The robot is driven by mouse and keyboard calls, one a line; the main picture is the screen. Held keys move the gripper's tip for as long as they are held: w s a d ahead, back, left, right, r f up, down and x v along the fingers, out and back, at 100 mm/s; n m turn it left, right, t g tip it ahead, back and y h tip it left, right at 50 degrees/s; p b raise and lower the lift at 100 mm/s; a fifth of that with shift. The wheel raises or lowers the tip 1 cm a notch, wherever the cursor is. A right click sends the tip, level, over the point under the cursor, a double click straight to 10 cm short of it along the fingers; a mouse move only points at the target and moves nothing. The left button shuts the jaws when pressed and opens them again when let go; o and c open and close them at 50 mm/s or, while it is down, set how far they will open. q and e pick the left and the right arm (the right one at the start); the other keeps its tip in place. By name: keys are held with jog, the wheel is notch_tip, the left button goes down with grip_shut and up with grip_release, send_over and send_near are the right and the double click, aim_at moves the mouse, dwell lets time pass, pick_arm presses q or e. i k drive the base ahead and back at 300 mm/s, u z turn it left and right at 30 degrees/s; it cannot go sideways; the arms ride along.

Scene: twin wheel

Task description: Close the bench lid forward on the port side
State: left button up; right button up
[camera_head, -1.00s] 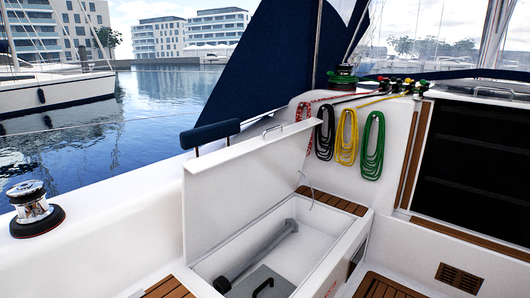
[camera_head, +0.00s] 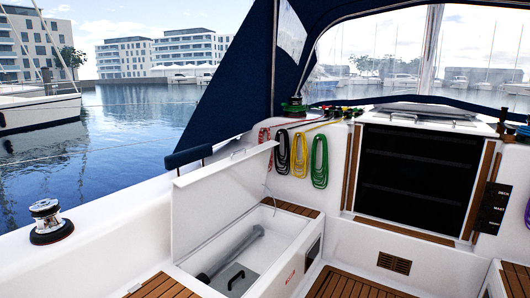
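The white bench lid (camera_head: 222,199) stands raised on the left side of the bench, tilted up along its outboard edge. A small handle shows at its top edge. The bench locker (camera_head: 288,226) below it is open. Inside lie a grey tube (camera_head: 236,252) and a grey panel with a black handle (camera_head: 234,279). Neither of my grippers shows in the head view.
A winch (camera_head: 48,220) stands on the side deck at left. A dark blue cushion (camera_head: 188,156) sits behind the lid. Coiled ropes (camera_head: 299,155) hang on the bulkhead beyond the bench. The dark companionway (camera_head: 412,178) is at right. The wooden cockpit floor (camera_head: 350,286) looks clear.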

aim_at(204, 200)
jog(key=z, duration=0.9)
jog(key=i, duration=3.55)
jog(key=u, duration=2)
